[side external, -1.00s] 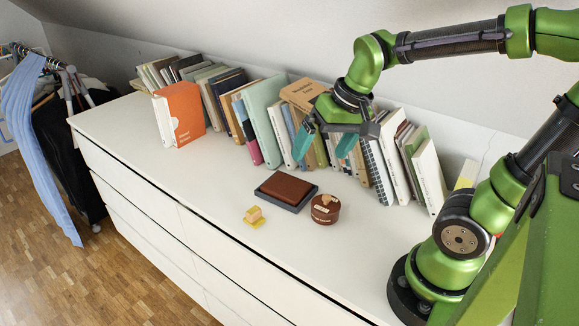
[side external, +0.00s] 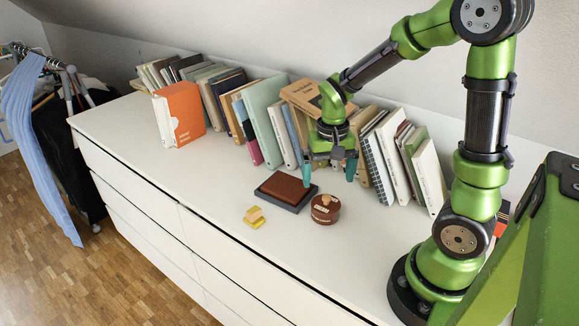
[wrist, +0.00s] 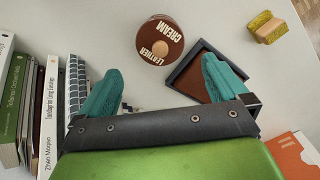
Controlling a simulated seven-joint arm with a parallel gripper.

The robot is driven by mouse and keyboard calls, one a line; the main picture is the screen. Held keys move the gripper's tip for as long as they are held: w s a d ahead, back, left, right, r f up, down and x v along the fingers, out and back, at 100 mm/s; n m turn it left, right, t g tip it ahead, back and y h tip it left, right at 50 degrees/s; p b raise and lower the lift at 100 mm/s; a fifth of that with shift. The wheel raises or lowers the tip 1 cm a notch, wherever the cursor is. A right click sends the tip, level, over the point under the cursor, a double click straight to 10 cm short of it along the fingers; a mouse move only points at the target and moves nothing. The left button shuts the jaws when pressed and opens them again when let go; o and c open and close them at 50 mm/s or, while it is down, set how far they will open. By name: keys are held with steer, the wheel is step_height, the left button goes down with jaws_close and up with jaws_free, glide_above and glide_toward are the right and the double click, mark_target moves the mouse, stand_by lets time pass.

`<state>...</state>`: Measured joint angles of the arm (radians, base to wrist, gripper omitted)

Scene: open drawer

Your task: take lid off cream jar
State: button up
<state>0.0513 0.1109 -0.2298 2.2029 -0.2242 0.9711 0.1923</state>
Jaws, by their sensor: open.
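The leather cream jar (side external: 325,210) is a round brown tin with white lettering and a small tan knob on its lid. It stands upright on the white dresser top, lid on. In the wrist view the jar's lid (wrist: 160,36) shows from above, beyond the fingertips. My gripper (side external: 329,175) is open and empty, pointing down, above and slightly behind the jar. In the wrist view its teal fingers (wrist: 160,80) are spread wide and do not touch the jar.
A dark tray (side external: 286,205) with a brown leather piece lies left of the jar, close to it. A yellow-based wooden block (side external: 254,217) sits farther left. A row of books (side external: 400,165) stands behind. The dresser top (side external: 310,265) in front is clear.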

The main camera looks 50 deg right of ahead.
mark_target(327, 196)
steer(key=shift+s+a+f, duration=0.1)
steer(key=shift+a+f, duration=0.05)
steer(key=shift+f, duration=2.9)
steer(key=shift+c, duration=0.5)
steer(key=c, duration=0.9)
steer(key=shift+o, duration=0.2)
steer(key=r, duration=0.6)
steer(key=a+r, duration=0.1)
steer(key=r, duration=0.2)
steer(key=shift+r, duration=0.1)
steer(key=a+f+n, duration=0.3)
steer(key=s+a+f+n, duration=0.1)
steer(key=a+f+n, duration=0.1)
steer(key=a, duration=0.2)
steer(key=a+f+n, duration=0.3)
steer(key=a, duration=0.1)
steer(key=shift+s+a+f+n, duration=0.2)
steer(key=shift+f+n, duration=0.1)
steer(key=shift+f, duration=2)
